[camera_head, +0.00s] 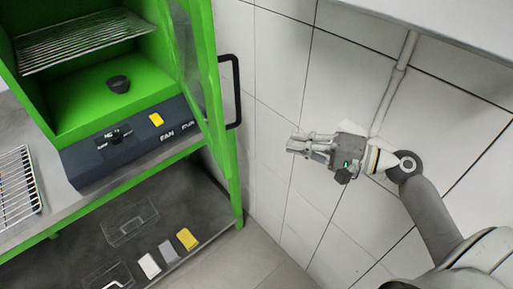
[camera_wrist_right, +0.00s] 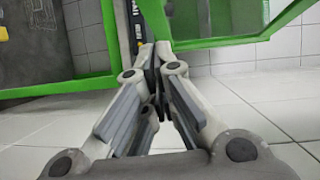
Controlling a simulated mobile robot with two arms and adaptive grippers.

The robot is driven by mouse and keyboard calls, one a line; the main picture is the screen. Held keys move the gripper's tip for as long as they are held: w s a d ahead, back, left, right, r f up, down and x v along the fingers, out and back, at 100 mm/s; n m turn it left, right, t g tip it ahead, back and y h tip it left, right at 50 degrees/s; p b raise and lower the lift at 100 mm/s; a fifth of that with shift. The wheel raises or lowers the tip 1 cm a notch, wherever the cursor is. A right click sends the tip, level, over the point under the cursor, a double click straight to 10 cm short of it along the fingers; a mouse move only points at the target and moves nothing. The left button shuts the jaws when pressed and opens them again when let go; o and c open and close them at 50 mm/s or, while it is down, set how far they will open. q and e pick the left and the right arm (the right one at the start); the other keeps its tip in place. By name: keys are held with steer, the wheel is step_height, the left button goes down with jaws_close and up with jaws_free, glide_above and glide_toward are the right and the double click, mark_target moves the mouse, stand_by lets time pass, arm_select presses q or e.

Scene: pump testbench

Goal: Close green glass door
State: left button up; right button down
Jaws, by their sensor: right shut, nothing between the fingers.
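The green glass door (camera_head: 208,85) is swung open at the right side of the green cabinet. Its glass pane is seen nearly edge-on, and its black handle (camera_head: 236,92) faces right. My right gripper (camera_head: 290,145) is shut and empty, to the right of the door and lower in the picture than the handle, with a visible gap between them. In the right wrist view the door's green frame and glass (camera_wrist_right: 235,22) show at upper right, beyond my shut right fingers (camera_wrist_right: 156,62). My left gripper is in neither view.
A lower shelf (camera_head: 190,205) carries cards and clear trays. White tiled wall (camera_head: 270,100) stands behind my right arm.

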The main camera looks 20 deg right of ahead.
step_height(320, 180, up, 4)
steer(key=s+a+y, duration=0.1)
steer(key=s+y, duration=0.1)
arm_select(q)
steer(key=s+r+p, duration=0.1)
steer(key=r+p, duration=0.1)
steer(key=p, duration=0.1)
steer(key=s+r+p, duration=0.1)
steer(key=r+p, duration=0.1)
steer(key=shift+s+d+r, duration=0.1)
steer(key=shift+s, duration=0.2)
arm_select(e)
steer(key=w+a, duration=0.6)
steer(key=a, duration=0.5)
steer(key=shift+a+n, duration=0.3)
steer(key=shift+a, duration=0.05)
steer(key=shift+r, duration=0.1)
